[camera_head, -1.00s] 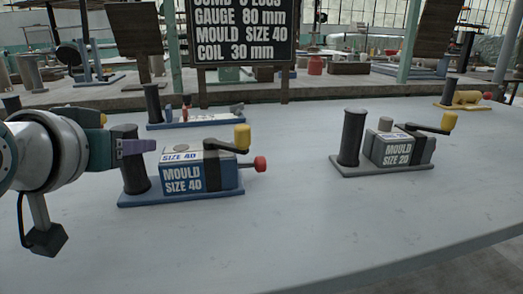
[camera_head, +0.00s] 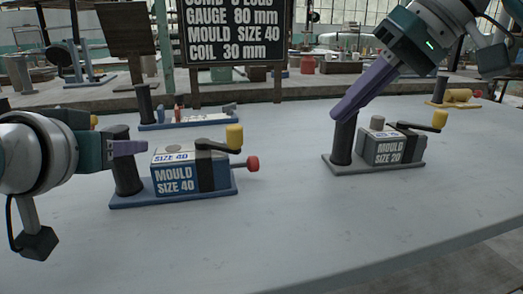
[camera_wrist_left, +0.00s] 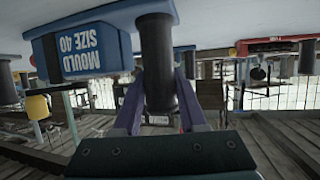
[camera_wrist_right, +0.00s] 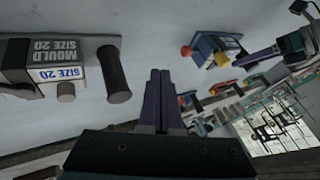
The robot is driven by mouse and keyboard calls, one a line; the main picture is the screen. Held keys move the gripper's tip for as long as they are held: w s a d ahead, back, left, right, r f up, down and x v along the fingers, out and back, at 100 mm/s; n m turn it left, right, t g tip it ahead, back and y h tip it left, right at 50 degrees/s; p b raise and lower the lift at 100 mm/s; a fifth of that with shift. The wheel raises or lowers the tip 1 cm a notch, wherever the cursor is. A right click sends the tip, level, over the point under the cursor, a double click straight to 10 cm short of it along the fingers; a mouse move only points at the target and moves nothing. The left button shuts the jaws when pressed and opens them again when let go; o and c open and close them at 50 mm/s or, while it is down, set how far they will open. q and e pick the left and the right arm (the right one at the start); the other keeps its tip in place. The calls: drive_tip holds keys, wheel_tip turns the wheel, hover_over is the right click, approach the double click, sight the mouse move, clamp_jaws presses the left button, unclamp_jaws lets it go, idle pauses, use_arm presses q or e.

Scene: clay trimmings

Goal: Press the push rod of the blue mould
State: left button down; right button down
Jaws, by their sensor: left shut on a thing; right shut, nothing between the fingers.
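The blue mould (camera_head: 176,178), marked MOULD SIZE 40, stands on a blue base at the left of the table. Its push rod ends in a red knob (camera_head: 252,164) on the right side, sticking out. It has a crank with a yellow handle (camera_head: 234,138) on top. My left gripper (camera_head: 140,148) is shut on the mould's black post (camera_head: 126,176); the left wrist view shows the fingers on either side of the post (camera_wrist_left: 157,60). My right gripper (camera_head: 343,113) is shut and empty, in front of or above the grey mould's post. The red knob also shows in the right wrist view (camera_wrist_right: 186,52).
A grey mould (camera_head: 388,150), marked MOULD SIZE 20, with a black post (camera_head: 342,145) stands to the right. A yellow mould (camera_head: 460,97) is far right; another blue-based device (camera_head: 188,118) is behind. A sign (camera_head: 235,30) stands at the back. The table between the moulds is clear.

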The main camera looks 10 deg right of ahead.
sight(253, 159)
use_arm(q)
drive_tip(key=shift+f, duration=0.35)
use_arm(e)
drive_tip(key=shift+a+r, duration=0.1)
drive_tip(key=x, duration=0.9)
drive_tip(key=shift+a+f, duration=0.15)
drive_tip(key=shift+f, duration=0.05)
drive_tip(key=a, duration=0.3)
drive_tip(key=shift+w+a+f, duration=0.15)
drive_tip(key=shift+w+f, duration=0.05)
drive_tip(key=shift+f, duration=0.05)
use_arm(q)
drive_tip(key=shift+a, duration=0.1)
use_arm(e)
drive_tip(key=shift+a, duration=0.45)
drive_tip(key=shift+a, duration=1.45)
